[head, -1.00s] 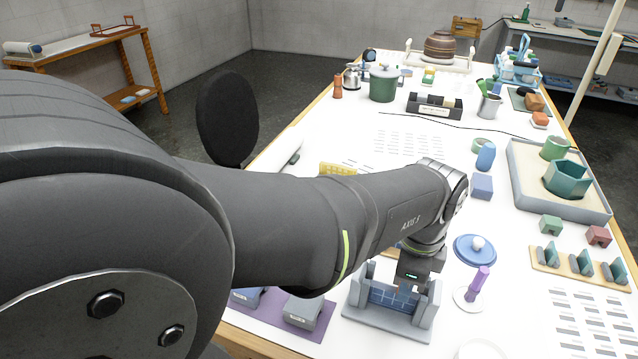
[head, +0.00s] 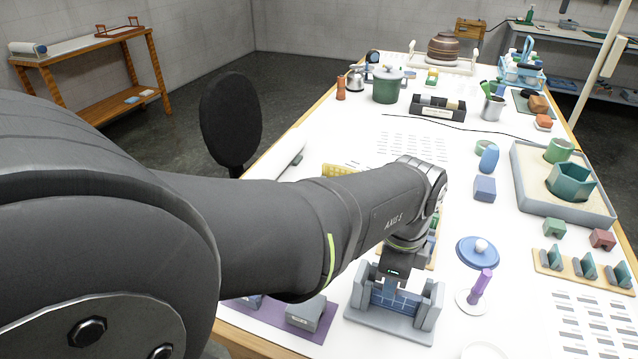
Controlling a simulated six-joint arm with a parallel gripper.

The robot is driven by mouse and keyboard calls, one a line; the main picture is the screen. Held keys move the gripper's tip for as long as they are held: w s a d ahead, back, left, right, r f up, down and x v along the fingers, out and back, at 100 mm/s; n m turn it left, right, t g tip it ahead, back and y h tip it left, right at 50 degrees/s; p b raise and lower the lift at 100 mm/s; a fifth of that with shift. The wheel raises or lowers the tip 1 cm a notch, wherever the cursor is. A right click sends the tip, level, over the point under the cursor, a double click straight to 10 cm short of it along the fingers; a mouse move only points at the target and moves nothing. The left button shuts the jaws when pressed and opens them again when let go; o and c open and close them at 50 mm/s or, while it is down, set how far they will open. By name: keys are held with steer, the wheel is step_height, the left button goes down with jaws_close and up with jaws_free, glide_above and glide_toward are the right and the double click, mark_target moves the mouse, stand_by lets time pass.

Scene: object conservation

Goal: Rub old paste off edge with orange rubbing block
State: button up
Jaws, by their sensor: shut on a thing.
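My gripper (head: 393,286) points down over a grey stand (head: 388,325) at the near middle of the table. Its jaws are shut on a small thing. The thing is too small and too hidden behind the jaws to make out. A blue tile panel (head: 394,302) with light grid lines stands upright between the grey posts of the stand, just below the gripper. I cannot tell whether the held thing touches the panel's top edge. No old paste can be made out.
Right of the stand are a white disc with a purple upright piece (head: 479,287) and a blue lid (head: 478,251). A purple mat (head: 262,318) with grey blocks lies to the left. A grey tray (head: 585,207) with green vessels is at the right. My arm hides the table's left middle.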

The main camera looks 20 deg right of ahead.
mark_target(406, 294)
stand_by(0.4)
steer(key=shift+s+d, duration=1.1)
steer(key=shift+s, duration=0.05)
steer(key=shift+w+a, duration=0.1)
steer(key=shift+w+a, duration=1.1)
steer(key=shift+d, duration=0.1)
steer(key=shift+s+d, duration=1.1)
steer(key=shift+s, duration=0.1)
